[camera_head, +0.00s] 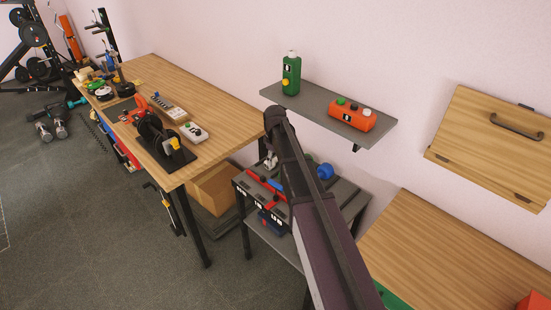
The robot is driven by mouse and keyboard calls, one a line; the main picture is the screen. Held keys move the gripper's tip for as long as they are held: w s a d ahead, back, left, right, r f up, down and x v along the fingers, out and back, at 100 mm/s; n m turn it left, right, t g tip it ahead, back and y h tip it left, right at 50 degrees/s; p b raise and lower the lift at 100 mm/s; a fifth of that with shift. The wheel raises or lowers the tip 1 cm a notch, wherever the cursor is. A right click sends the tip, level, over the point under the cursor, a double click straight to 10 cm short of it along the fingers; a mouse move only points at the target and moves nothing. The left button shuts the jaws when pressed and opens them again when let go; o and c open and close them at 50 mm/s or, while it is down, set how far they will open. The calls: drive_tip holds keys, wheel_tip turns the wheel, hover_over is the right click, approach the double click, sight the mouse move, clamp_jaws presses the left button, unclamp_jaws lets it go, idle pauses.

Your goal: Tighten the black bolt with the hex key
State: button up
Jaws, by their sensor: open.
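My arm reaches up from the bottom middle, over the small dark tool cart (345,196). My gripper (270,161) appears as a small grey shape beyond the arm's far end, above the left part of the cart. It is open, and I see nothing held in it. Its fingers are small and partly hidden by the arm. I cannot make out the black bolt or the hex key; they may be too small or hidden behind my arm. Red and blue items (266,187) lie on the cart's top.
A wooden workbench (215,98) at left carries a black-and-orange machine (158,135) and control boxes (193,132). A grey wall shelf (325,117) holds a green canister (291,75) and an orange one (352,115). Another wooden table (455,260) stands at right. Floor is clear at lower left.

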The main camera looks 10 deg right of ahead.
sight(275, 182)
drive_tip(key=shift+f, duration=0.2)
wheel_tip(275, 182, down, 13)
drive_tip(key=b, duration=1.3)
drive_tip(key=shift+f+b, duration=0.2)
drive_tip(key=shift+b, duration=0.2)
clamp_jaws()
idle(0.4)
